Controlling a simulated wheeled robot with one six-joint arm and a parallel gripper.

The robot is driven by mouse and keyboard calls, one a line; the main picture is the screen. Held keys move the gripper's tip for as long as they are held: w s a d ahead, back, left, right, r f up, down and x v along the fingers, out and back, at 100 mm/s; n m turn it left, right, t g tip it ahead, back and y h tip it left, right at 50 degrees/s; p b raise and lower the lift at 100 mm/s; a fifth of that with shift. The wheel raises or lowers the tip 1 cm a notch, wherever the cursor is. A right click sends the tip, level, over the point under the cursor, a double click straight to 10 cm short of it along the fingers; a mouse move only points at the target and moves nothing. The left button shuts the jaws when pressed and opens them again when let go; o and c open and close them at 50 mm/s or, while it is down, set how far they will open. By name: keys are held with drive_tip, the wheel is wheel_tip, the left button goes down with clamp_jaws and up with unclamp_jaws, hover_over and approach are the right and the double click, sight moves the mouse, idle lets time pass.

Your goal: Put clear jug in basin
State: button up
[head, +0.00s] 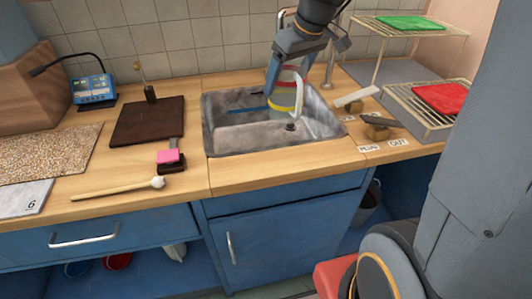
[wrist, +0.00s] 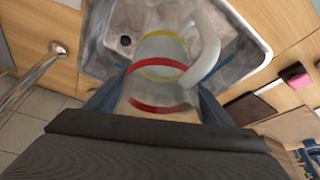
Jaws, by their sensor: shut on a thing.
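The clear jug (head: 286,92) has a red band, a yellow band and a white handle. My gripper (head: 287,75) is shut on it and holds it over the right part of the basin. In the wrist view the jug (wrist: 162,65) sits between the fingers (wrist: 155,105), its handle to the right. The grey metal basin (head: 235,145) is sunk in the wooden counter. In the wrist view the basin (wrist: 115,25) lies beyond the jug, with its dark drain showing. I cannot tell whether the jug touches the basin floor.
A tap (head: 332,60) stands behind the basin. Wire racks with a green cloth (head: 410,22) and a red cloth (head: 440,97) are at right. A dark board (head: 148,122), a pink block (head: 168,156) and a mallet (head: 120,188) lie left of the basin.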

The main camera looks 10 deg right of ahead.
drive_tip(key=shift+w+f+b, duration=0.35)
drive_tip(key=shift+w+f, duration=0.05)
drive_tip(key=shift+f, duration=0.15)
drive_tip(key=s+d+x, duration=0.1)
drive_tip(key=x, duration=1.4)
drive_tip(key=shift+s+f, duration=0.2)
drive_tip(key=shift+f, duration=0.25)
drive_tip(key=shift+d+f, duration=0.1)
drive_tip(key=shift+f, duration=0.05)
drive_tip(key=o, duration=1.1)
